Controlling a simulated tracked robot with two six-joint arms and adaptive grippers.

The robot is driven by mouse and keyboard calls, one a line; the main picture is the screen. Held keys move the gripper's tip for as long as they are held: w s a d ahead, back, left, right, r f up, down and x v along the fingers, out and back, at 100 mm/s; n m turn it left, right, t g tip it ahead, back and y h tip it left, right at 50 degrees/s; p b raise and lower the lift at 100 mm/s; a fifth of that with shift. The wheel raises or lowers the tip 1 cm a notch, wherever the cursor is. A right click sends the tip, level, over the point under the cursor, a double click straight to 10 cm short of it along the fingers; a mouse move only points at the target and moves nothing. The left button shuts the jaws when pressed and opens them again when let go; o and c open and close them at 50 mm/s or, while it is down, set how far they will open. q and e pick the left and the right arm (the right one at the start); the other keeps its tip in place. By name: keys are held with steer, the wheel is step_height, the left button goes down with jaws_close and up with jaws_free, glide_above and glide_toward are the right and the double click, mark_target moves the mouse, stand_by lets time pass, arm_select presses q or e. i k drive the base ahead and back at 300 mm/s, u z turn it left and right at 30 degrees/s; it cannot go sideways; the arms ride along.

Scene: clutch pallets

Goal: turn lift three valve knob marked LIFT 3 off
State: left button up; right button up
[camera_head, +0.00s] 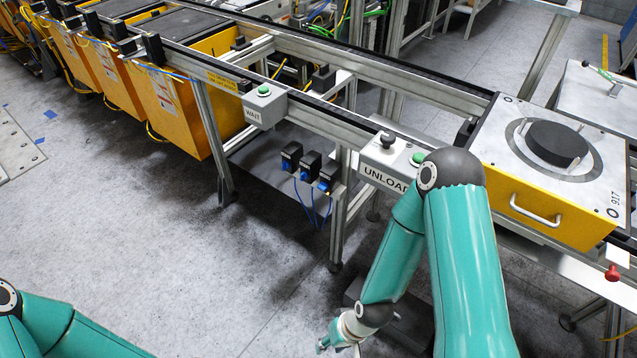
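No label reading LIFT 3 can be made out, so I cannot tell which part is its valve knob. Three small black and blue units with blue hoses, the middle one (309,165), sit on a shelf under the conveyor. A red knob (613,272) shows at the far right, below a white tag. My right arm bends down in front of the UNLOAD box (384,172). My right gripper (322,346) is low at the bottom centre, small and partly cut off, apart from these parts. Its finger opening is unclear. My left arm shows at bottom left; its gripper is out of view.
A pallet (480,130) with a black disc and a yellow front (520,200) stands on the conveyor at right. A WAIT box (264,105) with a green button is on the rail. Yellow bins (185,105) hang at left.

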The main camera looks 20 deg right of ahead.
mark_target(322, 186)
steer(key=u, duration=0.1)
steer(key=k, duration=0.5)
steer(key=u, duration=1.25)
steer(key=i, duration=1.25)
steer(key=z, duration=4)
steer(key=k, duration=0.1)
steer(key=u, duration=2.35)
steer(key=i, duration=0.55)
